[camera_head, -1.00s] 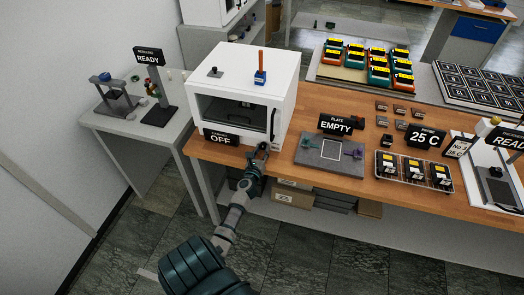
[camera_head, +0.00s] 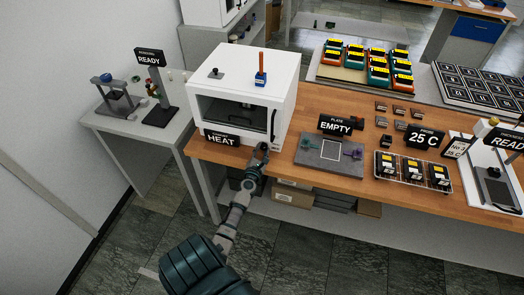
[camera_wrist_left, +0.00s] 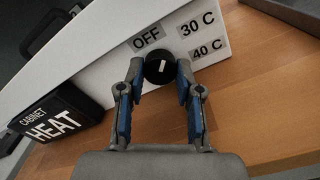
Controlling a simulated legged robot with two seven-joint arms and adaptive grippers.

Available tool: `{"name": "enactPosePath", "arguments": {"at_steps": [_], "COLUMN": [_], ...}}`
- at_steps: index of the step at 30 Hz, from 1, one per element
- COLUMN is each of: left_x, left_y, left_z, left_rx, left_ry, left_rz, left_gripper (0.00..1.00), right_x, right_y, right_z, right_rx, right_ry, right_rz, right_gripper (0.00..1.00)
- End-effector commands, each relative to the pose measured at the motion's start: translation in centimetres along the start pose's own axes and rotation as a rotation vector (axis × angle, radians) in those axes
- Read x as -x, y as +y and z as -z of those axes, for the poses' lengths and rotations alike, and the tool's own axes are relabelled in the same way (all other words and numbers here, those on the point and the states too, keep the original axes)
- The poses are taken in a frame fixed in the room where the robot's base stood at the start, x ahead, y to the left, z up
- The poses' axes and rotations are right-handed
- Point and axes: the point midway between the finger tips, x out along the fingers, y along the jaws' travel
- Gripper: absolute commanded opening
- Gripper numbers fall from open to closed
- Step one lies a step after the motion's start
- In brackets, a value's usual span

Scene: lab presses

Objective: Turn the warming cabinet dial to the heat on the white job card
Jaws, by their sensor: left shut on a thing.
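The white warming cabinet (camera_head: 228,82) stands at the left end of the wooden bench. Its black sign (camera_head: 221,140) reads HEAT; in the left wrist view the sign (camera_wrist_left: 53,124) reads CABINET HEAT. The black dial (camera_wrist_left: 158,69) has a white mark, with labels OFF, 30 C and 40 C around it. The mark points roughly up, slightly tilted, between the OFF and 30 C labels. My left gripper (camera_head: 262,150) is at the cabinet's lower right front, its fingers (camera_wrist_left: 157,85) shut on the dial's sides. A white job card (camera_head: 457,147) stands far right; its small print is hard to read.
Right of the cabinet lie a grey plate fixture (camera_head: 325,165) with an EMPTY sign (camera_head: 336,124), a wire rack (camera_head: 402,178) of black-and-yellow items and a 25 C sign (camera_head: 425,137). A grey side table (camera_head: 120,125) stands left. The bench front edge runs under my left arm.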

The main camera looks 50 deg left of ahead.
Motion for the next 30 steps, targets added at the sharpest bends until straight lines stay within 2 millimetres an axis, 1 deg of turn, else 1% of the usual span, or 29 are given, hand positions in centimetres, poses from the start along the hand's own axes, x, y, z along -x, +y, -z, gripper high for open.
{"name": "enactPosePath", "arguments": {"at_steps": [18,24,30], "left_x": [0.1,0.1,0.2], "left_y": [-0.2,-0.3,-0.3], "left_z": [0.0,0.0,0.1], "left_rx": [-0.566,-0.700,-0.788], "left_ry": [0.000,0.000,0.000], "left_rz": [0.006,0.007,0.008], "left_gripper": [0.00,0.00,0.00], "right_x": [1.0,1.4,1.6], "right_y": [-0.2,-0.2,-0.2], "right_z": [0.2,0.3,0.3], "right_rx": [-0.002,-0.002,-0.002], "right_ry": [0.002,0.003,0.003], "right_rz": [0.002,0.003,0.002], "right_gripper": [0.40,0.40,0.40]}}
